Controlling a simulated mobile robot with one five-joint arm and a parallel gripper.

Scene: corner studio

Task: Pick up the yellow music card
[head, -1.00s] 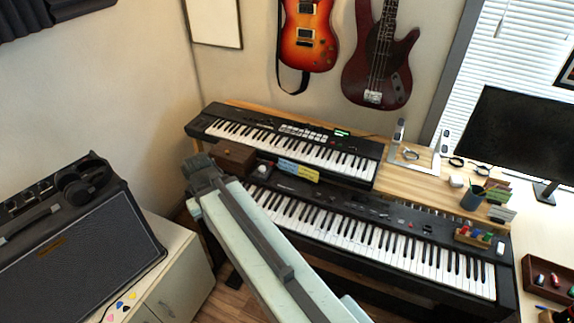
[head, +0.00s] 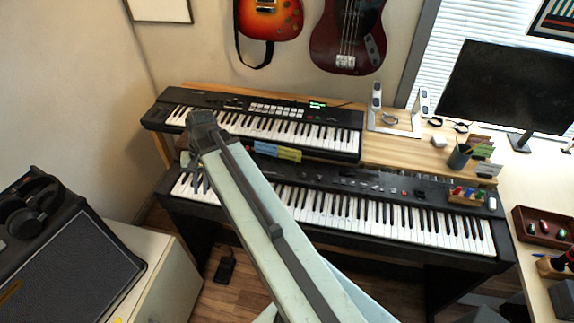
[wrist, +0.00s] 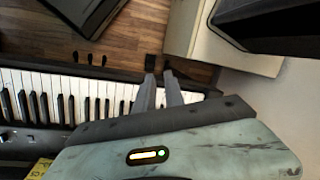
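The yellow music card (head: 289,154) stands at the back of the lower keyboard, just right of a blue card (head: 265,149). In the wrist view, part of the yellow card (wrist: 40,168) shows at the lower left edge; the rest is cut off or hidden by my gripper body. My gripper (head: 196,188) hangs over the left end of the lower keyboard, left of the card and apart from it. In the wrist view my gripper (wrist: 159,76) has its two fingers apart with a narrow gap, nothing visible between them.
The lower keyboard (head: 350,245) stands before the upper keyboard (head: 320,145). My arm crosses in front of the keys. A wooden shelf (head: 385,157) holds stands and a pen cup (head: 459,156) at right. An amplifier (head: 85,265) sits on a cabinet (head: 165,275) at left.

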